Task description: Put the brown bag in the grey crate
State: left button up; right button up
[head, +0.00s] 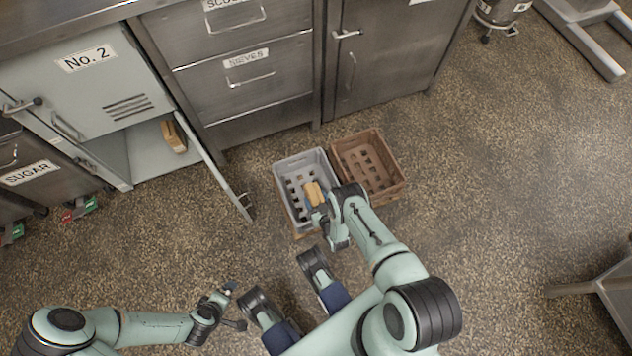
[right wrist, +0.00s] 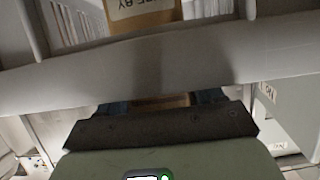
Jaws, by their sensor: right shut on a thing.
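A small brown bag (head: 313,192) is held by my right gripper (head: 322,208) at the grey crate (head: 283,203) on the floor. In the head view the bag overlaps the crate's right half; I cannot tell how far it is below the rim. In the right wrist view the brown bag (right wrist: 143,20) shows a pale label at the top edge, with light slotted crate walls on both sides. My left gripper (head: 232,307) is empty and open, low over the floor at the lower left. A second brown bag (head: 174,136) stands inside the open cabinet.
A brown crate (head: 392,189) stands against the grey crate's right side. The cabinet door (head: 214,168) stands open to the left of the crates. Steel drawers (head: 240,75) stand behind. The floor to the right is largely free; a metal stand (head: 605,290) is at the right edge.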

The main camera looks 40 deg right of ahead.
pick_arm(q)
jog(key=shift+s+f, duration=0.15)
jog(key=shift+s, duration=0.1)
pick_arm(e)
jog(key=o, duration=1.7)
jog(key=shift+f, duration=0.1)
jog(key=shift+r, duration=0.25)
pick_arm(q)
jog(key=s+d+r+g+h+p, duration=0.1)
jog(key=s+d+r+p, duration=0.2)
jog(key=s+r+p, duration=0.1)
jog(key=shift+s+d+r+m+g, duration=0.2)
jog(key=shift+s+r+m+g, duration=0.15)
jog(key=shift+s+r, duration=0.35)
pick_arm(e)
jog(key=v, duration=1.2)
jog(key=shift+f, duration=0.1)
